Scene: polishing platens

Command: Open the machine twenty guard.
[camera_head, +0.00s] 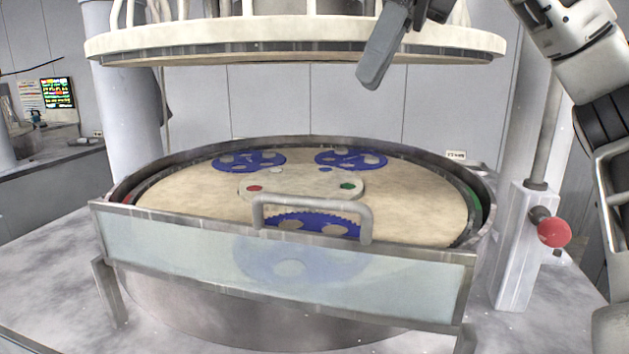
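The guard (180,250) is a clear, pale panel in a grey metal frame across the front of the round polishing machine. A grey bar handle (312,203) rises from its top edge, with blue carrier discs showing behind it. My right gripper (405,50) is at the top of the view, above and behind the handle in the picture and clear of it. One long grey finger points down. The rest is partly cut off by the top edge, so its opening is unclear. My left gripper is not in view.
The beige lower platen (210,195) carries blue toothed discs. The upper platen (290,42) hangs above it with a gap. A grey post with a red knob (554,232) stands at the right. A small label (456,155) is too small to read. A screen (57,92) is far left.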

